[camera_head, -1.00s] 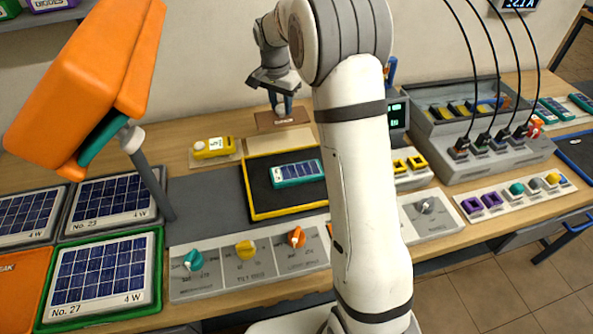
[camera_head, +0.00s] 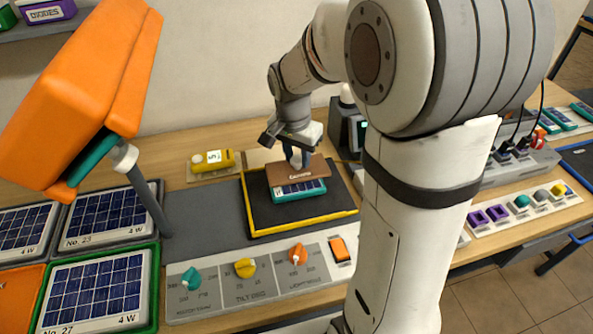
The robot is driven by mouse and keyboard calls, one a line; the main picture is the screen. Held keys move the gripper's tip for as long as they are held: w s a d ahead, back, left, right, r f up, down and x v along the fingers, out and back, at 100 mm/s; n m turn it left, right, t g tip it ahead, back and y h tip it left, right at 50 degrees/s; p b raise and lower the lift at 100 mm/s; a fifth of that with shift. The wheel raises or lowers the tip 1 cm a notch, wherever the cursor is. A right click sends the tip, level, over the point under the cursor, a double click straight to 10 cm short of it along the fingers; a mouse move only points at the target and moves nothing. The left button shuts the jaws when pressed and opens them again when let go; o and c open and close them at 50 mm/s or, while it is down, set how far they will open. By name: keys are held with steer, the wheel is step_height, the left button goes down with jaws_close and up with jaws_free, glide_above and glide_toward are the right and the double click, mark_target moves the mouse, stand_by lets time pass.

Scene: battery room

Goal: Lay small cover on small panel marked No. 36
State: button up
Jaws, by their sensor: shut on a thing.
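I cannot tell whether the cover touches the panel. The panel lies on a dark tray (camera_head: 250,221) with a yellow rim. Its number is not readable here.
A knob panel (camera_head: 245,273) runs along the front. An orange lamp head (camera_head: 75,85) on a grey post hangs at left, above larger panels including No. 27 (camera_head: 97,290). Grey mat at left of the tray is clear.

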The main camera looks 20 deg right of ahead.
mark_target(297, 168)
steer(key=shift+f, duration=2.4)
steer(key=shift+f, duration=0.15)
steer(key=o, duration=1)
